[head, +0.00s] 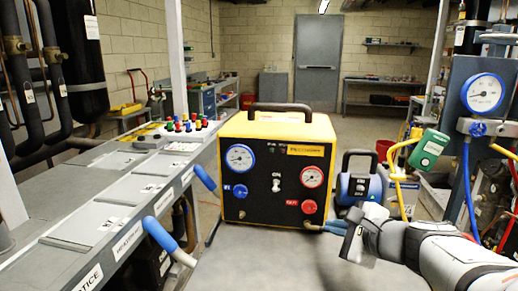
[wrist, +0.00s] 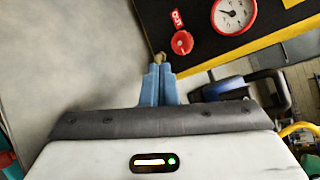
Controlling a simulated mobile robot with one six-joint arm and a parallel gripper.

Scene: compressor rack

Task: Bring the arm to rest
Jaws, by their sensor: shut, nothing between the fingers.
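My arm (head: 440,252) reaches in from the right in the head view. My gripper (head: 312,228) has blue fingers and is low beside the front right of the yellow and black machine (head: 275,150). In the wrist view my gripper (wrist: 160,66) has its two blue fingers together, with nothing held between them. A small tan piece shows just beyond the fingertips; I cannot tell whether they touch it. The machine's red OUT knob (wrist: 182,42) and red-rimmed gauge (wrist: 234,14) are close by in that view.
A grey labelled bench (head: 85,205) with blue-gripped handles (head: 160,234) runs along the left. A blue device (head: 358,186) stands behind my arm. Pipes, a blue gauge (head: 484,93) and hoses crowd the right. Grey surface in front of the machine is clear.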

